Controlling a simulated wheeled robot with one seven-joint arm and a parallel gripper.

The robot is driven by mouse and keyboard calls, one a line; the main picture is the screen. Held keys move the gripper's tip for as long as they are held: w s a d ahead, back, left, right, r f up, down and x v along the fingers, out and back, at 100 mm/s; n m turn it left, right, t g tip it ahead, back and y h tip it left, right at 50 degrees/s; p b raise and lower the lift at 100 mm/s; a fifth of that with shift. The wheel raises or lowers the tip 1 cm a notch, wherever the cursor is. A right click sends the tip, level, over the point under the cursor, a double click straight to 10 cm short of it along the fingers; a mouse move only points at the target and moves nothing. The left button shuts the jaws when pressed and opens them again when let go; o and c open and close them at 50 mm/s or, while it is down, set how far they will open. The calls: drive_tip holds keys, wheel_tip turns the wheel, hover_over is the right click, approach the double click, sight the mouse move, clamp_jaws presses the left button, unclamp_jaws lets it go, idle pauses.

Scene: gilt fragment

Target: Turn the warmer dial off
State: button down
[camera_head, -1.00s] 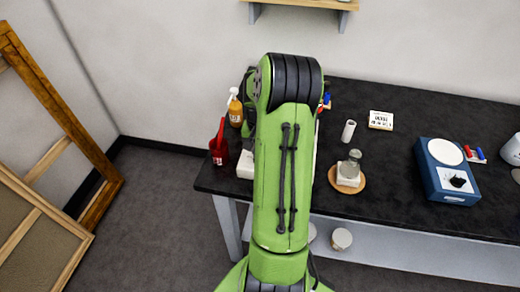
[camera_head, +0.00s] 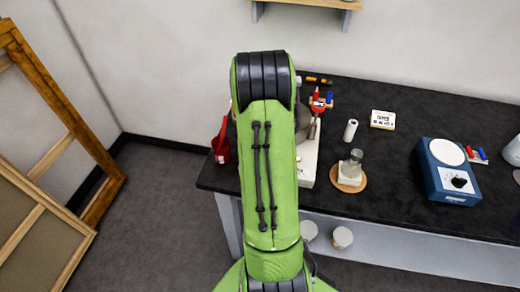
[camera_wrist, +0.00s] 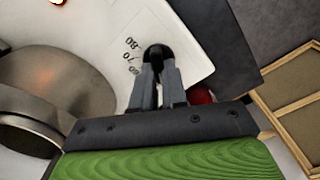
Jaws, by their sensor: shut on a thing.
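In the wrist view, my gripper (camera_wrist: 158,68) is shut on a round black dial (camera_wrist: 157,50). The dial sits on the white warmer (camera_wrist: 195,25), with the printed numbers 80, 70 and 60 beside it. The fingers cover the dial's lower part, and its pointer cannot be made out. A metal pot (camera_wrist: 60,90) stands on the left in this view, close to the fingers. In the head view, my green arm hides the gripper and the dial. Only the right edge of the white warmer (camera_head: 308,165) shows beside the arm.
A red object (camera_head: 221,145) stands left of my arm.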

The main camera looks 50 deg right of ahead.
drive_tip(key=shift+a+n, duration=0.1)
drive_tip(key=shift+n, duration=1.5)
drive_tip(key=c, duration=1.2)
unclamp_jaws()
drive_tip(key=shift+o, duration=0.2)
wheel_tip(320, 180, up, 16)
drive_tip(key=p, duration=0.2)
drive_tip(key=shift+p, duration=0.35)
drive_tip(key=shift+f, duration=0.1)
